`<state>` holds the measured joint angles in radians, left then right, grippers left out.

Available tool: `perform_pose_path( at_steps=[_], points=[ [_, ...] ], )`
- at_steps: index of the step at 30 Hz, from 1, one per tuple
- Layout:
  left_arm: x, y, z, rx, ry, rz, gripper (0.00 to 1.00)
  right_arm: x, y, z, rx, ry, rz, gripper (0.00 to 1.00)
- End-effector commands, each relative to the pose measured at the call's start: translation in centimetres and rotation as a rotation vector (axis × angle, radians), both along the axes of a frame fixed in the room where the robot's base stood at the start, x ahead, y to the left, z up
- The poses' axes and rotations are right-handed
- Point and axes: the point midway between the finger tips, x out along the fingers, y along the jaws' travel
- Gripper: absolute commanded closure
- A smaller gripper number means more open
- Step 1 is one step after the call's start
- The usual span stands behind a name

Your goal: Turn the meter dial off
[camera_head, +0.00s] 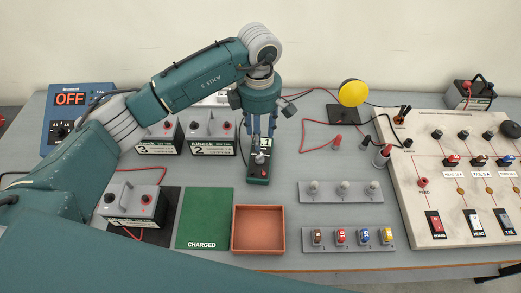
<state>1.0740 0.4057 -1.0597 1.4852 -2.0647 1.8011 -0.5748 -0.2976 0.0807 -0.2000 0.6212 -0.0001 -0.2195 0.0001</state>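The meter (258,173) is a small dark green box with a light display, lying on the grey table near the middle. My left gripper (263,142) points down at the meter's far part, with its fingertips at or just above it. My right gripper is out of view.
Numbered batteries (209,128) stand left of the meter. An orange tray (258,249) and a green CHARGED mat (204,228) lie in front. A charger (72,112) reads OFF at far left. A yellow lamp (353,93) and a switch panel (425,195) are at right.

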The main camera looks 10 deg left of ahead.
Motion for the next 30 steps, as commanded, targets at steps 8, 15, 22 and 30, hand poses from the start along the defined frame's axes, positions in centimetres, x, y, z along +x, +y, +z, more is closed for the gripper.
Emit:
perform_pose_path(
  at_steps=[8,15,22,30],
  points=[
    [-0.3,0.0,-4.4,0.001,0.008,0.002,0.59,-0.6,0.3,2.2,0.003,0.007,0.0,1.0],
    [-0.2,-0.1,-8.5,-0.001,0.005,0.001,0.59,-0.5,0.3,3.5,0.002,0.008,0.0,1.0],
    [-0.1,-0.1,-10.3,-0.002,0.003,-0.001,0.59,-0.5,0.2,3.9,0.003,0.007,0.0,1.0],
    [-0.1,-0.1,-10.4,-0.002,0.002,-0.001,0.61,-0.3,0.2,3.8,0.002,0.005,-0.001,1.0]
  ],
)
